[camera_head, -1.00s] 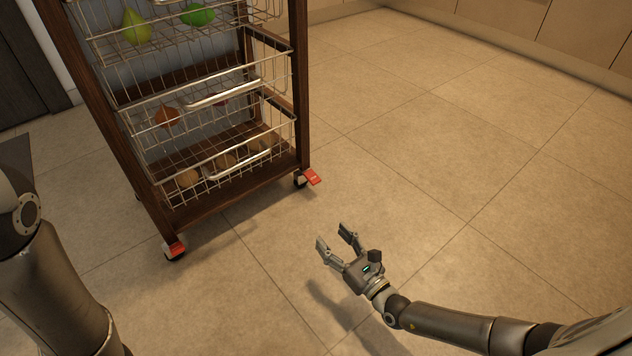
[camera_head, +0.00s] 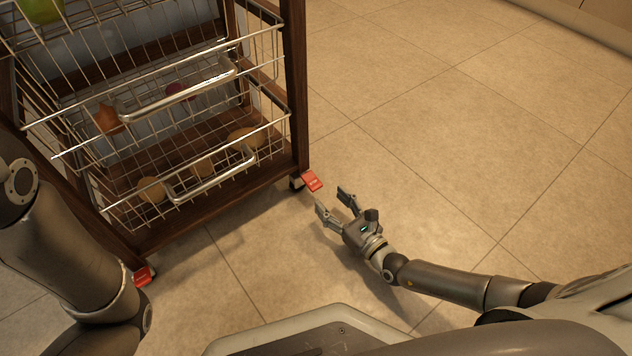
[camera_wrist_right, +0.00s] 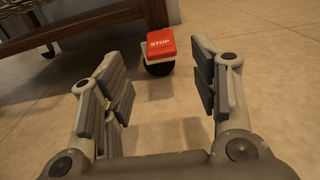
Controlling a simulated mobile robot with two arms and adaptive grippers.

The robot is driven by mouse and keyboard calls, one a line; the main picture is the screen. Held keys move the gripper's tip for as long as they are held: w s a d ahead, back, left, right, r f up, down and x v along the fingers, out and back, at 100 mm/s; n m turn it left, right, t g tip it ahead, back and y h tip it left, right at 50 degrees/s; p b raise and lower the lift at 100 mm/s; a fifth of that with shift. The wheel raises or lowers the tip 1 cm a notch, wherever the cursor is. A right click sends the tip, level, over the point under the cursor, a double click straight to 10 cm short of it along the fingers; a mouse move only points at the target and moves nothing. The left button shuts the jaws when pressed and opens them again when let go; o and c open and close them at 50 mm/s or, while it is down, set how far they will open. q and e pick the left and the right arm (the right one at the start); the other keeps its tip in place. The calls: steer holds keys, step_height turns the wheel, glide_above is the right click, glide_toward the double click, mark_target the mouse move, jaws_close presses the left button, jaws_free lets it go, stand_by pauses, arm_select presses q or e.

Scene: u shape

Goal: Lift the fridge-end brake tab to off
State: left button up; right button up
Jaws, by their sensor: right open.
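A wooden trolley (camera_head: 297,95) with wire baskets stands at the left of the head view. A red brake tab (camera_head: 312,181) sits over the caster at its right front corner. In the right wrist view this red tab (camera_wrist_right: 161,42) reads STOP and lies ahead, between the two fingers and beyond their tips. A second red tab (camera_head: 143,276) is at the trolley's left front corner. My right gripper (camera_head: 333,200) is open and empty, low near the right tab and apart from it. My left arm shows at the left edge; its gripper is out of view.
The baskets hold produce, such as an orange item (camera_head: 108,119) and several potatoes (camera_head: 151,188). The tiled floor (camera_head: 430,120) to the right of the trolley is clear. The fridge is not identifiable in these views.

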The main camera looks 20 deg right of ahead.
mark_target(315, 185)
steer(key=b+x, duration=0.2)
steer(key=x, duration=0.4)
steer(key=shift+w+f, duration=0.15)
steer(key=shift+w+a+b, duration=0.25)
steer(key=shift+w+b, duration=0.2)
steer(key=shift+w, duration=0.2)
steer(key=shift+c, duration=0.5)
steer(key=c, duration=0.9)
